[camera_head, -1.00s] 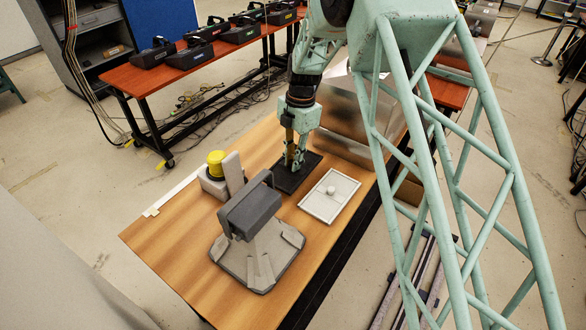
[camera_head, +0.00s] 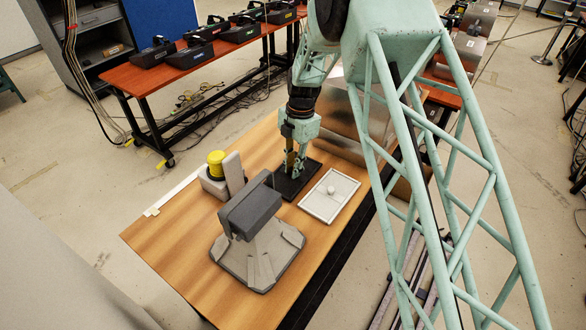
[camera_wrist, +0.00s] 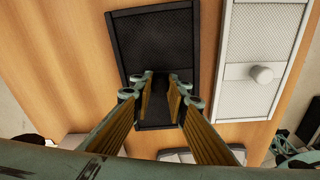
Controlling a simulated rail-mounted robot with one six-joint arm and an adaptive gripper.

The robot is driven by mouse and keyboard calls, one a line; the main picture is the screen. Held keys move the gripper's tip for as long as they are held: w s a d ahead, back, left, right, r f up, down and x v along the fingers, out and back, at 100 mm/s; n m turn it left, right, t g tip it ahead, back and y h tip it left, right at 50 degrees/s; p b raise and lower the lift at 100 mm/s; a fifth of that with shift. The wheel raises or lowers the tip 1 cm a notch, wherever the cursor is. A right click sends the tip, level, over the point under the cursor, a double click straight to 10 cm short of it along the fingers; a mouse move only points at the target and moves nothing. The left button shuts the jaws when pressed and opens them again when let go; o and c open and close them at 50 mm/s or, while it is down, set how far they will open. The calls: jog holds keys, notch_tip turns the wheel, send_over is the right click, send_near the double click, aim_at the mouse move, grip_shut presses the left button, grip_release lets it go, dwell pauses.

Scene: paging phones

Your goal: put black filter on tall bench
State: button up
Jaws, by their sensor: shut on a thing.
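The black filter (camera_head: 309,165) is a dark flat rectangular panel lying on the wooden table, left of the white filter. It also shows in the wrist view (camera_wrist: 152,35), where its raised knob is partly hidden between my fingers. My gripper (camera_head: 291,174) points down over the filter, its fingertips closed around the knob (camera_wrist: 160,84). The filter appears flat on the tabletop. A red-topped bench (camera_head: 135,77) on dark legs and wheels stands behind; I cannot tell whether it is the tall bench.
The white filter (camera_head: 318,202) with a round knob lies close to the right. A grey device (camera_head: 250,210) and a yellow-topped unit (camera_head: 216,165) stand nearer on the table. Metal boxes (camera_head: 342,115) sit behind. Several black phones (camera_head: 194,54) occupy the red-topped bench.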

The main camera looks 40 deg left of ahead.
jog(key=shift+f, duration=0.2)
jog(key=o, duration=0.8)
jog(key=shift+o, duration=0.2)
jog(key=shift+r, duration=0.15)
notch_tip(320, 180, up, 12)
jog(key=w+b, duration=0.1)
jog(key=shift+w, duration=0.2)
jog(key=shift+d, duration=0.1)
dwell(0.5)
